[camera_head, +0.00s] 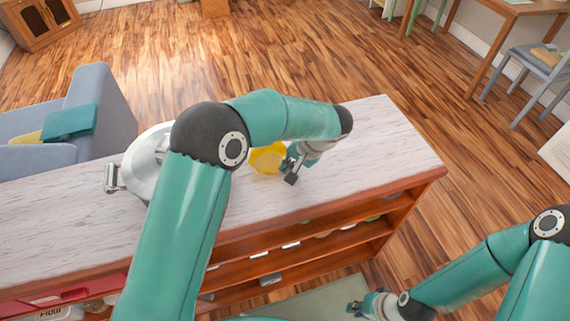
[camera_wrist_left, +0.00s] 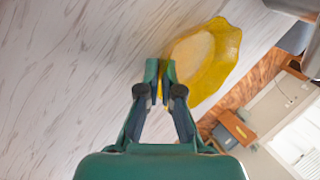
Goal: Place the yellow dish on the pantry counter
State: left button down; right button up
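The yellow dish (camera_head: 268,158) is at the white wood-grain top of the pantry counter (camera_head: 385,150), partly hidden behind my left arm in the head view. In the left wrist view the yellow dish (camera_wrist_left: 212,62) shows its wavy rim and paler inside. My left gripper (camera_head: 288,172) is at the dish's near right side. In the left wrist view the fingertips of my left gripper (camera_wrist_left: 160,74) are close together with the dish's rim between them. I cannot tell whether the dish touches the counter. My right gripper (camera_head: 362,306) is low in front of the shelves, away from the dish; its fingers are too small to read.
A large silvery round pan (camera_head: 150,165) with a handle stands on the counter left of the dish. Open shelves (camera_head: 300,250) below hold several items. The counter's right end is clear. A blue-grey armchair (camera_head: 90,110) stands behind the counter.

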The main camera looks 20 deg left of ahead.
pick_arm(q)
jog(key=c, duration=1.6)
grip_release()
jog(key=shift+f, duration=0.1)
jog(key=v, duration=1.2)
